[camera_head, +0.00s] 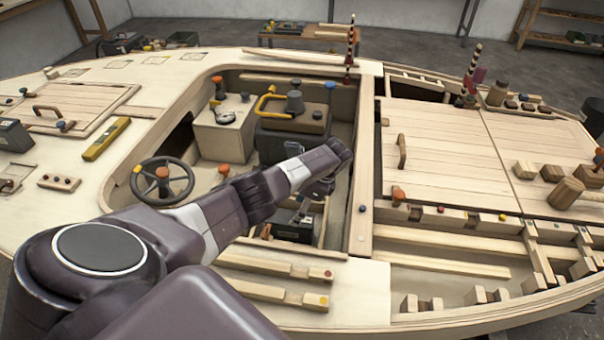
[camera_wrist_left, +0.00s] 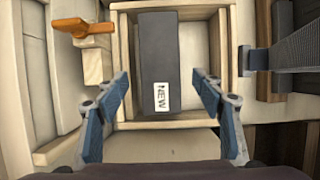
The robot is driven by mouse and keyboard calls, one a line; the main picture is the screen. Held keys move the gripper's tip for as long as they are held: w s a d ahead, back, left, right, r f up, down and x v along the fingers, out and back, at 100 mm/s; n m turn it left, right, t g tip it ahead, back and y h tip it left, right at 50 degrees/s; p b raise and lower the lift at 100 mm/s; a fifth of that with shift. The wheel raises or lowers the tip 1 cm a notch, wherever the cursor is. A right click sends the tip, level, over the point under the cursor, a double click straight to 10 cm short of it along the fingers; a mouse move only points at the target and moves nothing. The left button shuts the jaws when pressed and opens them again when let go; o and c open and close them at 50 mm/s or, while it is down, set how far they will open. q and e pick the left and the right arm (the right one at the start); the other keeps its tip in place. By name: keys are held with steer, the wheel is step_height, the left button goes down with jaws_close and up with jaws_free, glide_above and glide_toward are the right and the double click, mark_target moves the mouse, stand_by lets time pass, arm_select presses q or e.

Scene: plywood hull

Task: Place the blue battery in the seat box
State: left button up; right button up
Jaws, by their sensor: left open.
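A dark grey battery-like block (camera_wrist_left: 162,50) with a white "NEW" label lies inside a wooden-walled box (camera_wrist_left: 226,40) in the left wrist view; I cannot make out blue on it. In the head view a dark block (camera_head: 293,232) shows low in the cockpit, partly behind my left arm. My left gripper (camera_wrist_left: 160,76) is open, with one finger on each side of the block's near part and gaps between. In the head view the left gripper (camera_head: 318,190) is small and partly hidden by its own wrist. My right gripper is out of view.
An orange lever (camera_wrist_left: 84,29) stands left of the box. A steering wheel (camera_head: 162,181), a pale console (camera_head: 222,130) and a dark engine-like unit (camera_head: 292,125) surround the cockpit. Another dark block (camera_head: 14,136) lies on the left deck. A wooden hatch (camera_head: 435,150) lies right.

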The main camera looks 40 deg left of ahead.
arm_select(q)
steer(key=shift+v, duration=1.65)
